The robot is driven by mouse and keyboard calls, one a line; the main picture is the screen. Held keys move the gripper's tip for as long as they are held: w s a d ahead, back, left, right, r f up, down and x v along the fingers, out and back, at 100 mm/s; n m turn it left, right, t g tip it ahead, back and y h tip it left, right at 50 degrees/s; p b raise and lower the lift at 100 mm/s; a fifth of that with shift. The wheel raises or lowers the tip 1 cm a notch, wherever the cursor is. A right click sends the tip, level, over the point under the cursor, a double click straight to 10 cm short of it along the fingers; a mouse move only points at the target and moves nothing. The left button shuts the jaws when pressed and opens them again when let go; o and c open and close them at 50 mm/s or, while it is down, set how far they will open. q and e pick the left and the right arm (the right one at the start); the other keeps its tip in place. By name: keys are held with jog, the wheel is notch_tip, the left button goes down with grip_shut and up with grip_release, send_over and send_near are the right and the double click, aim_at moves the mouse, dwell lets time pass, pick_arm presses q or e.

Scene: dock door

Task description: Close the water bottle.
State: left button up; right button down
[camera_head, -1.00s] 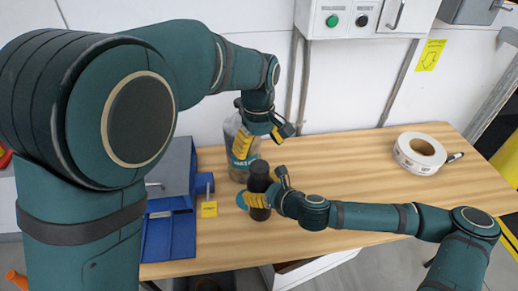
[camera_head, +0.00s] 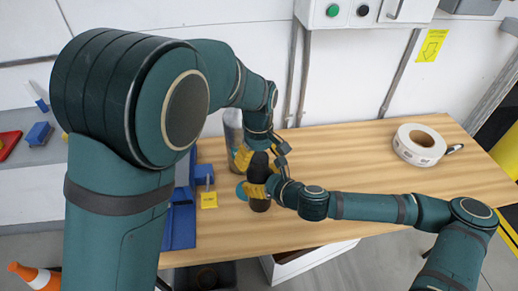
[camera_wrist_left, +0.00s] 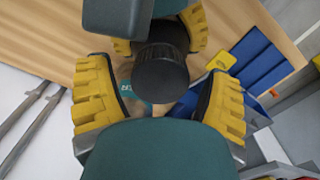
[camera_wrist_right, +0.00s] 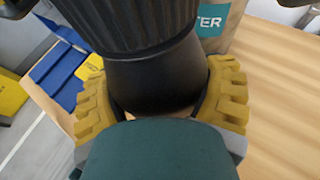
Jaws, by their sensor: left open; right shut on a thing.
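A black bottle (camera_head: 260,205) stands upright near the front of the wooden table. In the right wrist view its smooth dark body (camera_wrist_right: 150,80) has a wider ribbed black cap (camera_wrist_right: 130,25) on top. My right gripper (camera_head: 258,190) is shut around the bottle's body from the right. My left gripper (camera_head: 258,160) is above it and open. In the left wrist view the round cap top (camera_wrist_left: 160,78) lies between the left gripper's spread yellow fingers (camera_wrist_left: 160,100). Whether the fingers touch the cap, and how tightly it is seated, I cannot tell.
A blue bin (camera_head: 181,220) and a yellow tag (camera_head: 209,200) are left of the bottle. A white tape roll (camera_head: 419,145) lies at the right. The table between is clear.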

pick_arm(q)
jog(key=shift+f, duration=0.15)
jog(key=c, duration=1.3)
jog(key=m, duration=0.6)
jog(key=shift+m, duration=0.4)
jog(key=o, duration=1.3)
